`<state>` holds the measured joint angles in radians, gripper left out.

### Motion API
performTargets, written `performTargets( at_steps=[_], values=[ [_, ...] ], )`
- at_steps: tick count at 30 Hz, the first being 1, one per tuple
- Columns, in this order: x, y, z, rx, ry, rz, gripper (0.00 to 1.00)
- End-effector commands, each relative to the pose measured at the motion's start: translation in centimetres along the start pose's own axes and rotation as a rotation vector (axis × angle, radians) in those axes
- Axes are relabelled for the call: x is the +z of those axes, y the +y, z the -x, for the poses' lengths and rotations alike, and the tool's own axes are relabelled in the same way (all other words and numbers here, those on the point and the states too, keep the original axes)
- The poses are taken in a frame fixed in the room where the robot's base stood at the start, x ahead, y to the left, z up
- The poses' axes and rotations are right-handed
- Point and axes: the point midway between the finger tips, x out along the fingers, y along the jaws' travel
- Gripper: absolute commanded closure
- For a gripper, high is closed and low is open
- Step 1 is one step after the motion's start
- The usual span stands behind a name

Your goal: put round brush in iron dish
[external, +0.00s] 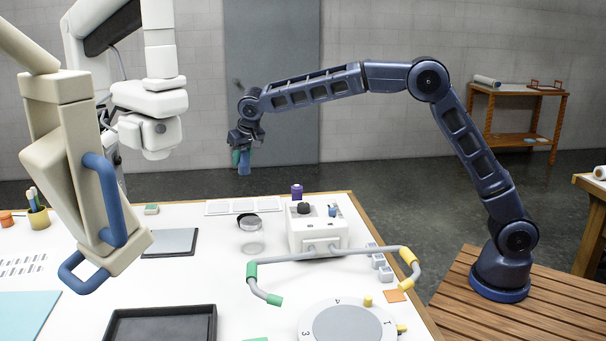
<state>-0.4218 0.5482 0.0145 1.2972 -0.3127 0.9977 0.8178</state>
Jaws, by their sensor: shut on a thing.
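The white arm at the upper left appears to be mine. Its dark gripper (106,128) is high over the left of the table and mostly hidden behind a beige arm. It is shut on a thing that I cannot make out. I cannot single out the round brush in this view. A dark, shallow, square-rimmed tray (160,309) at the table's front edge may be the iron dish; its front is cut off by the picture. My gripper is above and behind this tray, well apart from it.
The beige arm (62,125) with blue loops hangs in front. A dark blue arm (470,150) reaches over the back. A white box (318,239), a glass jar (252,243), a bent bar (330,257) and a round dial (345,325) stand mid-table. A yellow pot (38,218) stands left.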

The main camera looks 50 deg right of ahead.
Motion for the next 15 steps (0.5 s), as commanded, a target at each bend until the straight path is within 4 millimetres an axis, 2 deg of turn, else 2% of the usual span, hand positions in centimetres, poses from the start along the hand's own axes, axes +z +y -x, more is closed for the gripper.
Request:
performTargets(
  at_steps=[15],
  values=[
    [4.5, 0.1, -10.2, 0.002, -0.005, 0.001, 0.92]
  ],
)
